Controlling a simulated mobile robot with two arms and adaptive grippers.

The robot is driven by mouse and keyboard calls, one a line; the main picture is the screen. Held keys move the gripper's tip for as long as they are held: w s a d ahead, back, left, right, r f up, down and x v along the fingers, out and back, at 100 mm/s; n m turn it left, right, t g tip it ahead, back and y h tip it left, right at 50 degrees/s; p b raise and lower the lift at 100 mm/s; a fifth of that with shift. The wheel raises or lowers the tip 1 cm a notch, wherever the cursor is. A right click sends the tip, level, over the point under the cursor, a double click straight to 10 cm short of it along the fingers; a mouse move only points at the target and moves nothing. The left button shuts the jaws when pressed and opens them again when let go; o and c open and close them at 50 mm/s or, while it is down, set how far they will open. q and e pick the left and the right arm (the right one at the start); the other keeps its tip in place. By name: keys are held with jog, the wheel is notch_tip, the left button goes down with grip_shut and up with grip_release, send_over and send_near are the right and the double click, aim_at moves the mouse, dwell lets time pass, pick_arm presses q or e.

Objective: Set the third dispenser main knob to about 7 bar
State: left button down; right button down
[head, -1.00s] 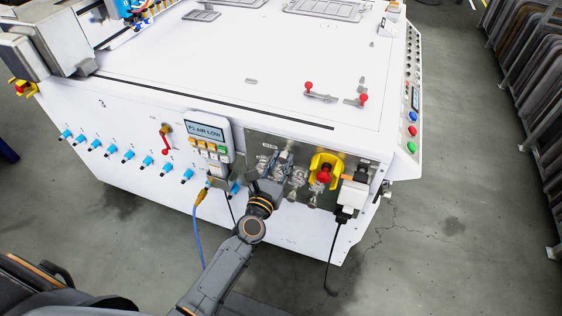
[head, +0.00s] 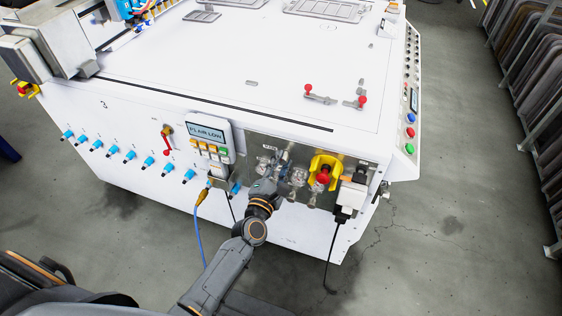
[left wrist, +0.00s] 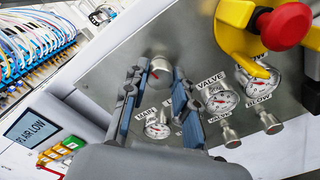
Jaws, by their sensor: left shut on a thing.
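In the head view my left gripper (head: 279,167) reaches the panel from below and hides the knob. My right gripper is not in view.
A display (head: 206,132) reading AIR LOW hangs to the left. Blue fittings (head: 129,155) line the white front.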

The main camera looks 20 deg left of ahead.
pick_arm(q)
jog(key=m+p, duration=0.2)
jog(key=m, duration=0.4)
jog(key=m+p, duration=0.1)
jog(key=m, duration=0.5)
jog(key=shift+m+p, duration=0.3)
jog(key=shift+p, duration=0.05)
jog(key=shift+f, duration=0.1)
jog(key=c, duration=1.1)
grip_release()
jog(key=shift+o, duration=0.2)
jog(key=shift+s, duration=0.1)
jog(key=s, duration=1.2)
jog(key=shift+a, duration=0.15)
